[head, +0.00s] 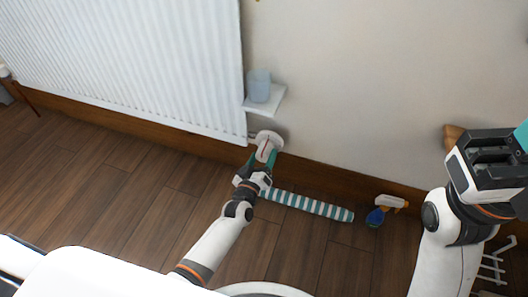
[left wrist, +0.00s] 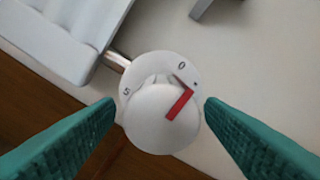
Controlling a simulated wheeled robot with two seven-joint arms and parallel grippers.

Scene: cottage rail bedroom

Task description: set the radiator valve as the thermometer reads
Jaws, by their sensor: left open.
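The radiator valve (head: 267,141) is a round white knob low on the wall at the radiator's lower right corner. In the left wrist view the knob (left wrist: 155,125) has a red pointer (left wrist: 179,104) aimed up and right, close to a small dot just right of the 0; a 5 shows at the left. My left gripper (head: 264,158) is open, its teal fingers on either side of the knob, with gaps visible in the wrist view (left wrist: 160,108). My right gripper (head: 518,140) is raised at the right edge, its fingers mostly out of frame. I cannot make out a thermometer.
The white ribbed radiator (head: 125,60) fills the upper left. A teal-striped roll (head: 308,204) and a blue spray bottle (head: 378,214) are on the wooden floor. A white rack (head: 492,266) stands lower right.

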